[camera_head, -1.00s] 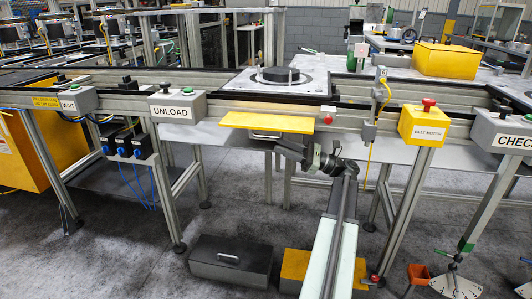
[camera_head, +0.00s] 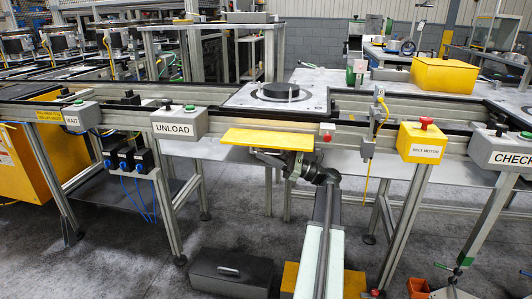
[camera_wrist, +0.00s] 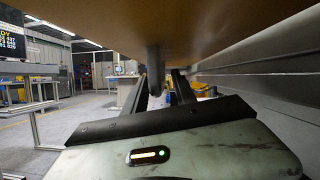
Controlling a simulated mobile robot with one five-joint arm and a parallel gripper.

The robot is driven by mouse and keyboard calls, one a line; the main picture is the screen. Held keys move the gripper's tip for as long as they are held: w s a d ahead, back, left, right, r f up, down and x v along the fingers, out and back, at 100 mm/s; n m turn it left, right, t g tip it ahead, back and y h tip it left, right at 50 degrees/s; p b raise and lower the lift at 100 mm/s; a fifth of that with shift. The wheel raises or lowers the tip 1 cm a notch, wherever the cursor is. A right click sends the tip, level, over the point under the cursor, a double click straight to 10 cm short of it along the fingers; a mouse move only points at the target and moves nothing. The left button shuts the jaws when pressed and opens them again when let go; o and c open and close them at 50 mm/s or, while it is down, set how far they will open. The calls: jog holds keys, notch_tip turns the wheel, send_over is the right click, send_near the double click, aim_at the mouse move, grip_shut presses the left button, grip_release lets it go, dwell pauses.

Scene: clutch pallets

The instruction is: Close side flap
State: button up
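The side flap (camera_head: 267,138) is a yellow panel. It sticks out nearly level from the front of the conveyor, right of the UNLOAD box. My gripper (camera_head: 264,157) is just under the flap, partly hidden by it in the head view. In the wrist view the flap's brownish underside (camera_wrist: 140,22) fills the top. A dark handle (camera_wrist: 155,70) hangs from it between my two fingers (camera_wrist: 160,84). The fingers look apart, with a gap on the right side of the handle, so my gripper is open around it.
The grey UNLOAD box (camera_head: 179,123) is left of the flap. A small red button (camera_head: 326,133) and the yellow BELT MOTOR box (camera_head: 422,142) are to its right. A pallet with a black disc (camera_head: 281,91) sits on the conveyor above. A dark toolbox (camera_head: 231,276) stands on the floor.

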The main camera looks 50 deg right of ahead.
grip_shut()
dwell(1.3)
